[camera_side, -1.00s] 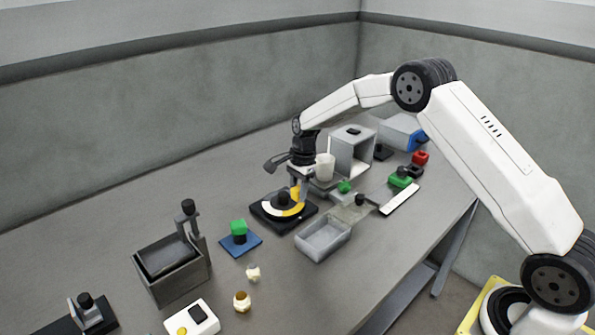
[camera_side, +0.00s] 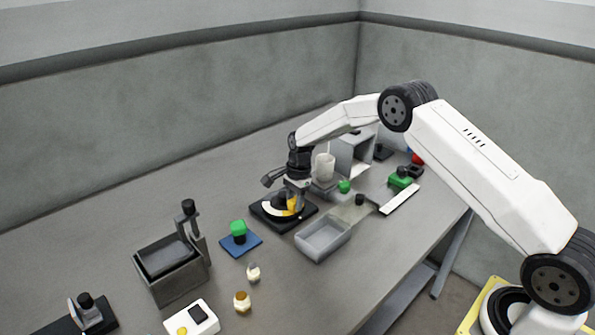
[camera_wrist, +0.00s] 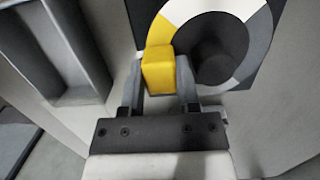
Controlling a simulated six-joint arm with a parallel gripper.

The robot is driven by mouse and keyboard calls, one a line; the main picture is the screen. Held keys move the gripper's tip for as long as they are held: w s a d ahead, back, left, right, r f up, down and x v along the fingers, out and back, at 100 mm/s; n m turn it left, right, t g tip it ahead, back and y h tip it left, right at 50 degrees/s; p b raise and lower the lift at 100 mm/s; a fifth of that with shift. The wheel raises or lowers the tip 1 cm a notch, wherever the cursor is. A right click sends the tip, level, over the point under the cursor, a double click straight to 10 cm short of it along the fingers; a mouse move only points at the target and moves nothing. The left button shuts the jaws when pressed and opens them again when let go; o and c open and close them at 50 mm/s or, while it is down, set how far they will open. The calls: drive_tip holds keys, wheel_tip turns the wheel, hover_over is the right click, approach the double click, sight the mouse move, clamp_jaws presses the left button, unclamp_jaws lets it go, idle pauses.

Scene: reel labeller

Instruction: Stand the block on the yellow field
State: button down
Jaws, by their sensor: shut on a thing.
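My gripper (camera_wrist: 160,88) is shut on a yellow block (camera_wrist: 158,72), with one finger on each side of it. The block also shows in the side view (camera_side: 292,202), roughly upright and low over the round dial. The dial has a white part (camera_wrist: 190,10), grey parts and a yellow field (camera_wrist: 160,33), around a dark central knob (camera_wrist: 213,55). In the wrist view the block overlaps the near end of the yellow field. I cannot tell whether its underside touches the dial. In the side view my gripper hides part of the dial.
The dial sits on a black base (camera_side: 287,227). A grey open tray (camera_side: 323,240) stands just right of it. A white cup (camera_side: 323,167) and a grey open box (camera_side: 353,153) stand behind.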

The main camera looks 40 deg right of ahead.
drive_tip(key=shift+f, duration=0.1)
drive_tip(key=c, duration=0.6)
unclamp_jaws()
drive_tip(key=r, duration=0.4)
drive_tip(key=d+r, duration=0.1)
drive_tip(key=r, duration=0.3)
drive_tip(key=d+r, duration=0.1)
drive_tip(key=r, duration=0.3)
drive_tip(key=shift+r, duration=0.1)
drive_tip(key=shift+s+a, duration=0.1)
drive_tip(key=shift+a, duration=0.05)
drive_tip(key=s+a+n+t, duration=0.1)
drive_tip(key=s+a+n, duration=0.1)
drive_tip(key=s+n, duration=0.4)
drive_tip(key=s+a+n+h, duration=0.1)
drive_tip(key=s+n, duration=0.5)
drive_tip(key=s, duration=0.7)
drive_tip(key=s+a+n+t, duration=0.1)
drive_tip(key=s+a+n, duration=0.2)
drive_tip(key=s+n, duration=0.3)
drive_tip(key=shift+s+a+f+t+h, duration=0.1)
drive_tip(key=shift+s+h, duration=0.05)
drive_tip(key=shift+s, duration=0.6)
drive_tip(key=shift+s+a+f+t+h, duration=0.1)
drive_tip(key=shift+s+a, duration=0.05)
drive_tip(key=shift+s, duration=0.55)
drive_tip(key=shift+s+a+f+t+h, duration=0.1)
drive_tip(key=shift+s+h, duration=0.05)
drive_tip(key=shift+s, duration=0.6)
